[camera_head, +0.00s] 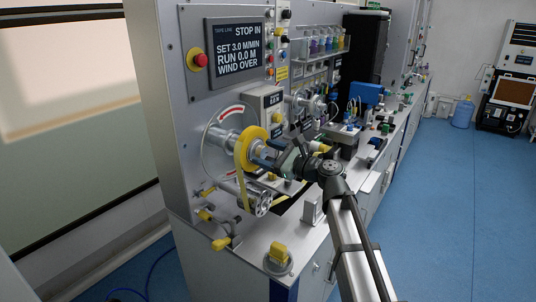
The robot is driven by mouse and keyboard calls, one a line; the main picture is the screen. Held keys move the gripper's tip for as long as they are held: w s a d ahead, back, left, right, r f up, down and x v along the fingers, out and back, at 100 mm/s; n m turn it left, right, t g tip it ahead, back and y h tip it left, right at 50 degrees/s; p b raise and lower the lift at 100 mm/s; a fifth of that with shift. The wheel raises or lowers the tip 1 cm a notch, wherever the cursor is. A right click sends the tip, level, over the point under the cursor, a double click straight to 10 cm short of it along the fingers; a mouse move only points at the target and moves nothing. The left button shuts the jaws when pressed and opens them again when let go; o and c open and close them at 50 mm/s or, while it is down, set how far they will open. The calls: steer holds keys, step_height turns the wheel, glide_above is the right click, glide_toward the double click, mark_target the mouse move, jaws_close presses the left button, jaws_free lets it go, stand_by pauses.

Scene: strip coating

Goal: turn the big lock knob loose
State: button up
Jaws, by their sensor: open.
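A yellow ring-shaped roll (247,150) sits on a silver hub on the machine's front panel, with a yellow strip running down from it. My gripper (267,154) is open at the right side of this roll, its fingers pointing left toward the hub's end. I cannot tell whether the fingers touch anything. The big lock knob cannot be made out for certain; the gripper and wrist partly cover the hub's end. Smaller yellow knobs show below, one at the lower left (221,243) and one on a round base on the bench (278,251).
A display (236,52) reads "STOP IN" and "WIND OVER", with a red button (200,60) beside it. A silver roller (263,203) lies below my gripper. A small grey block (312,211) stands on the bench.

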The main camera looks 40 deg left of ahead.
steer(key=c, duration=1.1)
steer(key=shift+o, duration=0.2)
steer(key=shift+n, duration=0.3)
steer(key=n, duration=0.5)
steer(key=shift+s, duration=0.1)
steer(key=n, duration=0.5)
steer(key=shift+f+n, duration=0.2)
steer(key=shift+n, duration=0.2)
steer(key=n, duration=0.5)
steer(key=shift+f, duration=0.1)
steer(key=shift+f+n, duration=0.1)
steer(key=shift+n, duration=2.7)
